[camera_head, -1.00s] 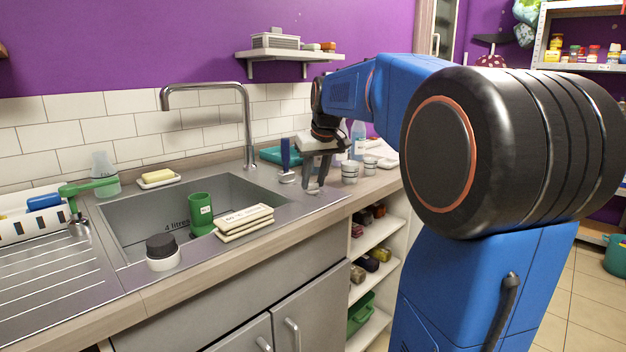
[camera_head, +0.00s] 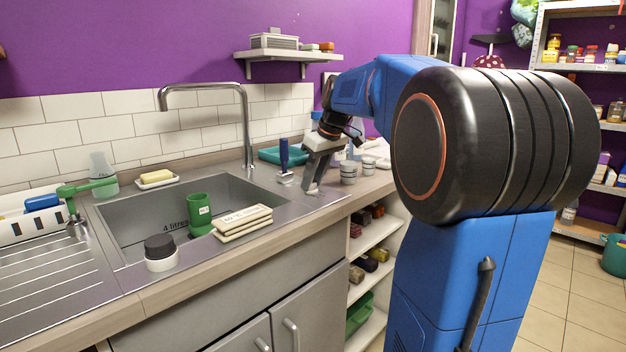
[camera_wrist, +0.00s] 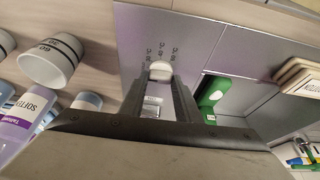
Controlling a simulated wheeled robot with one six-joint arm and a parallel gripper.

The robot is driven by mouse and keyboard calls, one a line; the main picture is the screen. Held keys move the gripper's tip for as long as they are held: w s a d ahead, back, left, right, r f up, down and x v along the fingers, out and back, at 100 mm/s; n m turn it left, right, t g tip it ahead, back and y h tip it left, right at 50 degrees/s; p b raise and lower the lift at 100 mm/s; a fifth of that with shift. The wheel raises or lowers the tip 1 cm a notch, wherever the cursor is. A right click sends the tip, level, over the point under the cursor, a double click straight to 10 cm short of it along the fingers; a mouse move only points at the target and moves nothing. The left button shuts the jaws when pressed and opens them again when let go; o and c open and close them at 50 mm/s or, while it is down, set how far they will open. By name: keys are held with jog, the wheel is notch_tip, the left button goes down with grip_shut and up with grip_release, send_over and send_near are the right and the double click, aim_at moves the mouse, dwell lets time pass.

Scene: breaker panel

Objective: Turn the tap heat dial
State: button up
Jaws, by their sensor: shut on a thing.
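The heat dial (camera_wrist: 160,70) is a small white knob beside a row of printed numbers in the wrist view. My gripper (camera_wrist: 158,82) has one finger on each side of it and is shut on it. In the head view my gripper (camera_head: 311,187) points down at the steel surface right of the sink (camera_head: 120,222), tilted. Its fingers largely hide the dial there.
A blue-handled upright item (camera_head: 284,155) stands close left of my gripper. White cups (camera_head: 348,173) stand close on its right. A green cup (camera_head: 199,214) is in the sink, and cream tablets (camera_head: 243,222) lie at its front edge. The tap (camera_head: 247,125) rises behind.

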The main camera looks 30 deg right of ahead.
jog(key=o, duration=1)
jog(key=shift+o, duration=0.2)
jog(key=v, duration=1.7)
jog(key=shift+r, duration=0.15)
jog(key=shift+s, duration=0.1)
jog(key=s+a+f+m, duration=0.1)
jog(key=s+a+f, duration=0.8)
jog(key=a+f, duration=0.4)
jog(key=s+a+f, duration=0.4)
jog(key=s+f, duration=0.3)
jog(key=f, duration=0.4)
jog(key=s+a+f+m+h, duration=0.1)
jog(key=s+a+f, duration=0.3)
jog(key=s+f, duration=0.3)
notch_tip(320, 180, down, 4)
jog(key=shift+s, duration=0.4)
